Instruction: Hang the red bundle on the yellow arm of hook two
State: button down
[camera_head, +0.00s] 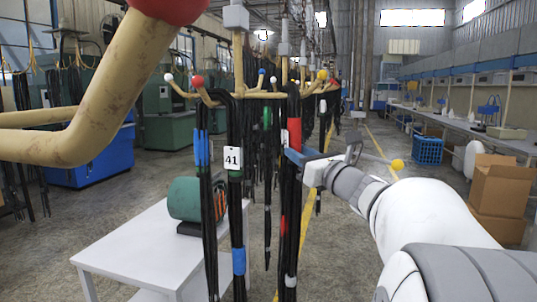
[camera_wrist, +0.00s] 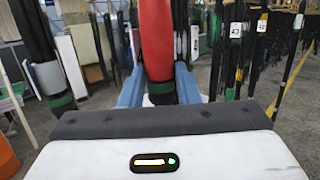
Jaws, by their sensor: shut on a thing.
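The red bundle, dark hoses with a red band (camera_head: 294,132), hangs upright at mid-picture in the head view. My gripper (camera_head: 300,156) is shut on it just below the band. In the wrist view the red sleeve (camera_wrist: 156,35) runs down between my blue fingers (camera_wrist: 160,92). A hook rack with coloured ball tips stands behind; one arm there has a yellow ball (camera_head: 322,74). Another yellow ball (camera_head: 397,164) shows right of my gripper. No hook number is readable, so I cannot tell which is hook two. Whether the bundle's top touches a hook arm is unclear.
A dark bundle tagged 41 (camera_head: 233,158) hangs just left of the red one. A thick beige hook arm (camera_head: 95,100) with a red ball is close at upper left. A white table (camera_head: 130,250) stands below left. Cardboard boxes (camera_head: 500,195) stand at right.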

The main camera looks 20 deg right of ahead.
dwell(0.4)
jog(key=c, duration=1)
grip_release()
jog(key=b+v, duration=0.2)
jog(key=v, duration=0.6)
jog(key=s+a+f+n+g+y, duration=0.1)
jog(key=s+a+f+n+g, duration=0.1)
jog(key=a+f+n+g, duration=0.55)
jog(key=s+a+f+n+g+y, duration=0.2)
jog(key=s+a+f+n+g, duration=0.15)
jog(key=a+f+n, duration=0.5)
jog(key=s+f+n+g+h, duration=0.6)
jog(key=s+f+n, duration=0.5)
jog(key=f+n, duration=0.4)
jog(key=shift+s+f+n+h+p, duration=0.15)
jog(key=shift+f+n+h+p, duration=0.15)
jog(key=shift+n+h, duration=0.75)
